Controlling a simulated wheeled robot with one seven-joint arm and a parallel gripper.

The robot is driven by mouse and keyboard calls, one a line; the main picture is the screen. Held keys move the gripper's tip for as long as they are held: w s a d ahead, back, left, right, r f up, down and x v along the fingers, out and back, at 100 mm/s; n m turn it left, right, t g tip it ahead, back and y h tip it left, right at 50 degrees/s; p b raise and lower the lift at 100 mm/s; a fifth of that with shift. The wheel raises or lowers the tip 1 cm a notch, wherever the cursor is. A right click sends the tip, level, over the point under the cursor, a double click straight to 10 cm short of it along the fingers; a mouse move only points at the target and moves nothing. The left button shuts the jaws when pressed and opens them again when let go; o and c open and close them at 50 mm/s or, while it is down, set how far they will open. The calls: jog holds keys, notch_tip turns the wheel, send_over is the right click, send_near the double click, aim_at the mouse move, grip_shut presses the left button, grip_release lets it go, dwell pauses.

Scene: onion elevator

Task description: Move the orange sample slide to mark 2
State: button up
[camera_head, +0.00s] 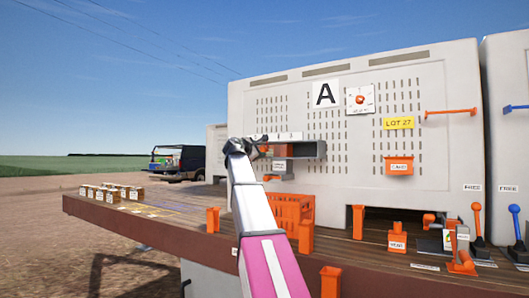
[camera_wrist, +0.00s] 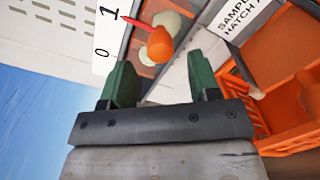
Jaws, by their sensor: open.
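The orange sample slide (camera_head: 283,151) sits in a grey housing on the front of the white machine. In the wrist view its rounded orange knob (camera_wrist: 157,46) stands out, with a red pointer (camera_wrist: 128,18) beside the "1" on a white scale strip (camera_wrist: 105,35). The strip also shows a "0"; mark 2 is outside the wrist view. My gripper (camera_wrist: 160,75) is open, its two green fingers apart, with the knob just beyond and between the fingertips. In the head view my gripper (camera_head: 257,150) is at the slide's left end, and my arm hides part of it.
A "SAMPLE HATCH" label (camera_wrist: 238,17) and an orange crate (camera_wrist: 285,105) lie right of the knob in the wrist view. Below the housing, the wooden bench (camera_head: 345,250) carries orange posts (camera_head: 305,236) and the crate. Small labelled boxes (camera_head: 110,193) stand far left.

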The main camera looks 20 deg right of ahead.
aim_at(262, 150)
jog(key=shift+x, duration=2.75)
